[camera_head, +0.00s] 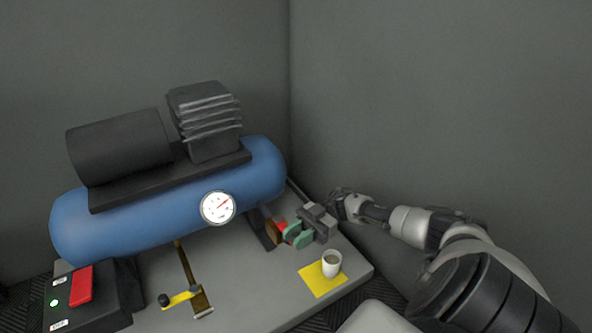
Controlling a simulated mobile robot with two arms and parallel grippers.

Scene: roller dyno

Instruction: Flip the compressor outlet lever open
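The blue compressor tank (150,218) lies on a grey platform. A brass outlet pipe (184,262) runs from under it toward the front. A yellow lever (182,297) with a black knob (165,300) sits across the pipe's front end, knob to the left. My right gripper (304,228) is at the right end of the tank, beside a small red, green and brown fitting (285,232). It is well right of the yellow lever. Its fingertips are too small and dark to tell open or shut. My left gripper is not in view.
A white cup (331,263) stands on a yellow square (313,281) on the grey platform (235,288), in front of the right gripper. A control box (110,290) with a red switch (80,286) and green light is at the left front. Grey walls close off the back and right.

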